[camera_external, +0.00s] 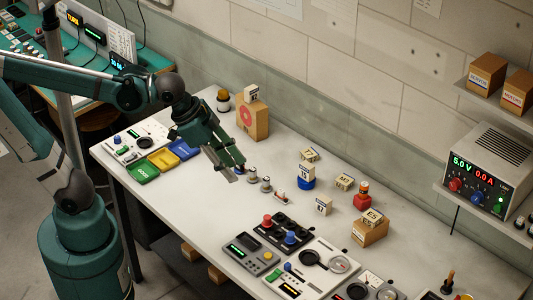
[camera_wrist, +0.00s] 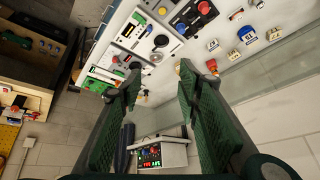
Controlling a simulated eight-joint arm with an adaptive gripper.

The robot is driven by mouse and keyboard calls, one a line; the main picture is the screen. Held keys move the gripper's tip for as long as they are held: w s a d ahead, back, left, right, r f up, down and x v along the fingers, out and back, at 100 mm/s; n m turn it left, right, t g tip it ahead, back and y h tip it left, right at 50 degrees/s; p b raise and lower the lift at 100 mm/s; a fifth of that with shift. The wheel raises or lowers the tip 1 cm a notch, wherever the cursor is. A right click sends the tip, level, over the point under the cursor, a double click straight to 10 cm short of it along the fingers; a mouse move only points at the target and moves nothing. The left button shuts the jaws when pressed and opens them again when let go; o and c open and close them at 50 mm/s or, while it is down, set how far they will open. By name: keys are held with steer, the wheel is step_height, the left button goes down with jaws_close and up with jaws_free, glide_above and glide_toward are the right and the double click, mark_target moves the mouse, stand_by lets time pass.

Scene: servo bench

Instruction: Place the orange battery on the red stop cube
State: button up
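My gripper (camera_external: 232,170) hangs over the left middle of the bench, tilted down. In the wrist view my gripper (camera_wrist: 157,78) has its two green fingers wide apart with nothing between them. I cannot make out the orange battery for certain in either view. I cannot identify the red stop cube for certain either. A small white-and-red piece (camera_external: 281,197) lies right of my gripper, near several small grey weights (camera_external: 252,175).
A blue round piece (camera_external: 306,183) carries a white lettered cube (camera_external: 306,170). Other lettered cubes and a cardboard block (camera_external: 369,233) stand to the right. Control panels (camera_external: 323,262) line the front edge. Green, yellow and blue trays (camera_external: 163,160) lie left. A power supply (camera_external: 487,172) is at right.

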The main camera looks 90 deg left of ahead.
steer(key=s+d+f+n+t, duration=0.1)
steer(key=s+d+f, duration=0.1)
steer(key=s+f, duration=0.2)
steer(key=s, duration=0.3)
steer(key=shift+s+d, duration=0.25)
steer(key=shift+s, duration=0.1)
steer(key=shift+f, duration=0.15)
step_height(320, 180, down, 8)
steer(key=b, duration=0.8)
steer(key=shift+f, duration=0.1)
stand_by(0.8)
